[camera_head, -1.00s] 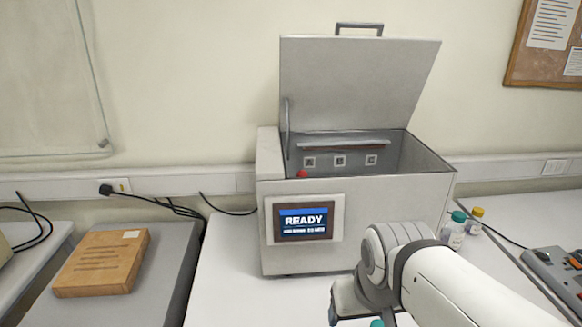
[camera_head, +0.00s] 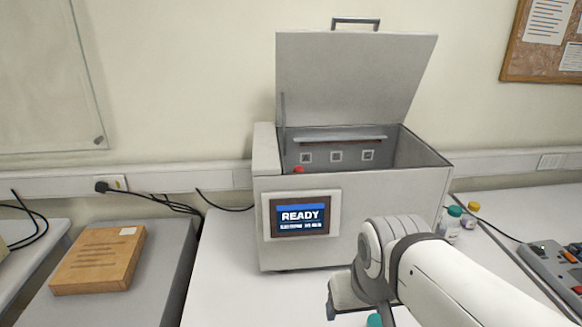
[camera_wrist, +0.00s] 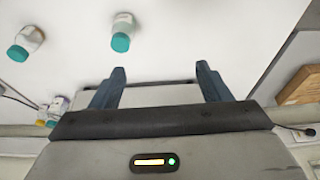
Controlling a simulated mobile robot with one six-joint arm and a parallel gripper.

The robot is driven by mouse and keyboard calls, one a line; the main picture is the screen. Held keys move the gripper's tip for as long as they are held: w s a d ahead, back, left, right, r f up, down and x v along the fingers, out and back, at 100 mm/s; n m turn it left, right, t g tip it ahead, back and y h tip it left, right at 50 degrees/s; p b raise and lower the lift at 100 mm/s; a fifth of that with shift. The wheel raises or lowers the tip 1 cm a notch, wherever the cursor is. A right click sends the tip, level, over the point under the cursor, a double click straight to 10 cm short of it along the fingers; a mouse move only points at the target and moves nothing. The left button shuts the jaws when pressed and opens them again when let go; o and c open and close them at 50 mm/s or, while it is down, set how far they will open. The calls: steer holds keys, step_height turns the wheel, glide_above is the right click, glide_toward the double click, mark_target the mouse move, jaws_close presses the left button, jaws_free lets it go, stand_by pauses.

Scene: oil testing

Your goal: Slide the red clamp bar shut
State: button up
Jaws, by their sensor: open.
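A small red piece (camera_head: 298,169) shows just over the front left rim of the open grey machine (camera_head: 345,262). The rest of it is hidden behind the front wall, so I cannot tell how the clamp bar lies. My gripper (camera_wrist: 160,80) is open in the wrist view, with two dark fingers apart and nothing between them but a pale surface behind. The red piece is not visible in the wrist view.
The machine's lid (camera_head: 352,75) stands raised. Its front screen (camera_head: 300,217) reads READY. Bottles with teal caps (camera_head: 455,211) and a yellow cap (camera_head: 473,206) stand to the right. A control box (camera_head: 558,265) is farther right. A brown box (camera_head: 98,260) lies at left.

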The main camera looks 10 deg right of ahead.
steer(key=shift+w+r, duration=0.2)
steer(key=shift+c, duration=0.7)
steer(key=shift+n+y, duration=0.3)
steer(key=shift+y, duration=0.4)
steer(key=w+r, duration=0.3)
steer(key=w, duration=0.2)
steer(key=w+a+r, duration=0.1)
steer(key=w+r, duration=0.2)
steer(key=w, duration=0.3)
steer(key=w+r, duration=0.3)
steer(key=w, duration=0.3)
steer(key=shift+a+p, duration=0.3)
steer(key=shift+a, duration=0.1)
steer(key=c, duration=0.6)
steer(key=shift+o, duration=0.2)
step_height(320, 180, up, 3)
steer(key=n+y, duration=0.1)
steer(key=y, duration=0.1)
glide_above(300, 168)
steer(key=s+d, duration=0.2)
steer(key=shift+t, duration=0.3)
steer(key=p+x, duration=0.2)
steer(key=x, duration=0.5)
steer(key=shift+w+a+f, duration=0.15)
steer(key=shift+f, duration=0.2)
steer(key=shift+c, duration=0.4)
jaws_close()
